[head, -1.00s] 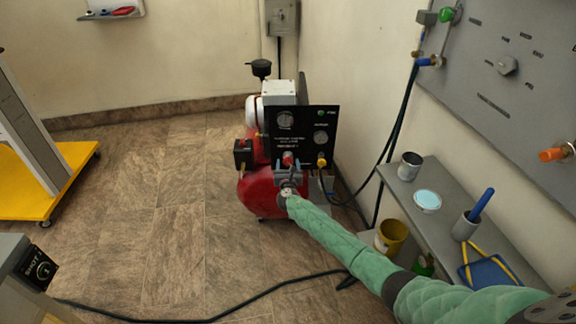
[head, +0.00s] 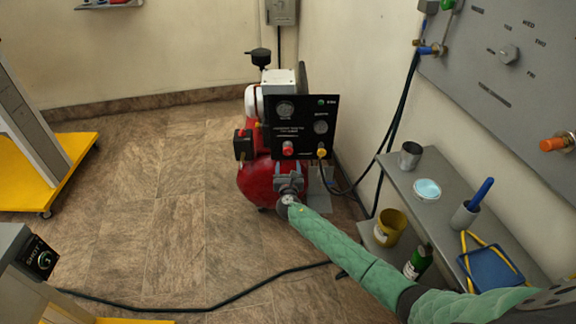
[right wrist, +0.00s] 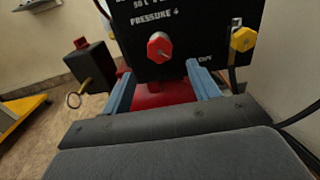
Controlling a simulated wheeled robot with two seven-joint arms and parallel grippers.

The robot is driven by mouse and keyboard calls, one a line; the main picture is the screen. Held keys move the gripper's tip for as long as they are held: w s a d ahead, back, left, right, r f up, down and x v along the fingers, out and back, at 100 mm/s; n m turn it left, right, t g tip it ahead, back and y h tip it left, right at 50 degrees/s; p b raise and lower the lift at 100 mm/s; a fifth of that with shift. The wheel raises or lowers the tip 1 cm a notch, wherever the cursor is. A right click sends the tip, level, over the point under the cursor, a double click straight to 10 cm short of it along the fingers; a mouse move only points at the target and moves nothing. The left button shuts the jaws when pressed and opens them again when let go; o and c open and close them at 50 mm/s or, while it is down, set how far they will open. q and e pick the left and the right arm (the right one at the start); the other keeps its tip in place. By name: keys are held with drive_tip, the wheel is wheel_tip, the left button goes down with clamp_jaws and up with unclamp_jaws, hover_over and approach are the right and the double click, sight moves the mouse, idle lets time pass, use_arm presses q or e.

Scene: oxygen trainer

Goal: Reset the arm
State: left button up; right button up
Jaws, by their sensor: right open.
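My right arm, in a green quilted sleeve, reaches in from the lower right of the head view. Its gripper (head: 289,183) is in front of the red compressor (head: 257,182), below the black control panel (head: 303,128). In the right wrist view the blue fingers (right wrist: 160,92) are spread apart with nothing between them. The red knob (right wrist: 159,46) is beyond and above the gap, and the yellow knob (right wrist: 242,39) is to its right. I cannot tell whether the fingertips touch the compressor. My left gripper is not in view.
A grey shelf (head: 455,232) along the right wall holds a metal cup (head: 410,155), a light blue-lidded dish (head: 427,190) and a blue-handled tool in a holder (head: 466,214). A yellow bucket (head: 390,228) and green bottle (head: 418,262) are below. A dark cable (head: 215,305) crosses the floor; the left-centre floor is open.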

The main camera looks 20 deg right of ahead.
idle(0.5)
